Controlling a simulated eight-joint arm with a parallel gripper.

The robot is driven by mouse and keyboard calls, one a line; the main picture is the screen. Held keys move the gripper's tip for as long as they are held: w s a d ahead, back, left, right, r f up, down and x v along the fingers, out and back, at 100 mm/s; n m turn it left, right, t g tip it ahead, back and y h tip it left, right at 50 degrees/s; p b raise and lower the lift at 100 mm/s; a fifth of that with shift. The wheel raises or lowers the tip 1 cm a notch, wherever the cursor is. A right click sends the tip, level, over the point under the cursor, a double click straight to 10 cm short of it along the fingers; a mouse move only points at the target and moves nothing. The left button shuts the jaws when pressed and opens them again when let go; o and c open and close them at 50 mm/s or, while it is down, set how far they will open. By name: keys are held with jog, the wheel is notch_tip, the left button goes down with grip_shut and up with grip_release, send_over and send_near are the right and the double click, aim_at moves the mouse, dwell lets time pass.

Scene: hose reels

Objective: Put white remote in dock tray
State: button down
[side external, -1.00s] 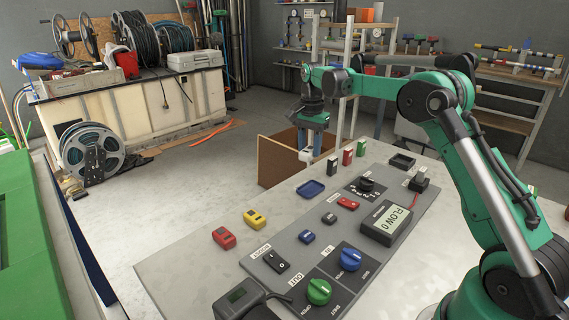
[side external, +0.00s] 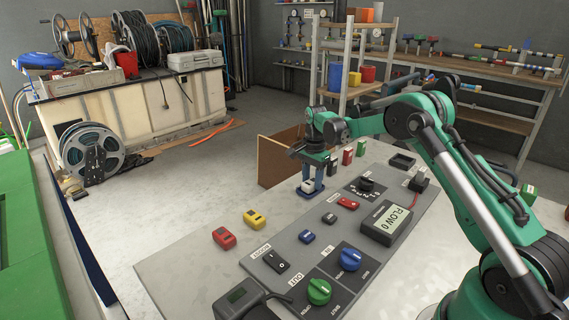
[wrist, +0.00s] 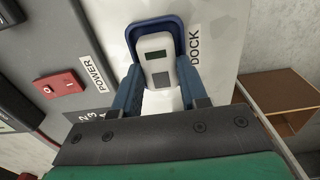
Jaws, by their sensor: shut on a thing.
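The white remote (wrist: 157,62), with a small green screen and a grey pad, is between the blue fingers of my gripper (wrist: 158,84) in the wrist view. My gripper is shut on it. The blue dock tray (wrist: 182,36) lies under the remote, beside the DOCK label, and its rim frames the remote's far end. In the side external view, the remote (side external: 307,187) and my gripper (side external: 313,184) are low over the tray's place and hide most of it. I cannot tell whether the remote touches the tray floor.
The control panel right of the tray carries a red switch (side external: 348,203), a black dial (side external: 366,184) and a flow meter (side external: 387,222).

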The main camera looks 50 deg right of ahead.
aim_at(312, 181)
jog(key=shift+f, duration=0.15)
jog(key=shift+c, duration=2.3)
grip_release()
jog(key=s+a+r+n+t, duration=0.1)
jog(key=a+r+n, duration=0.15)
jog(key=r, duration=0.55)
jog(key=s+a+r+n+t, duration=0.1)
jog(key=a+r+n, duration=0.15)
jog(key=r, duration=0.55)
jog(key=s+a+f+n+t, duration=0.3)
jog(key=s+a+n+t, duration=0.2)
jog(key=s+a+n, duration=0.8)
jog(key=shift+s+a+f, duration=0.2)
jog(key=shift+s, duration=0.2)
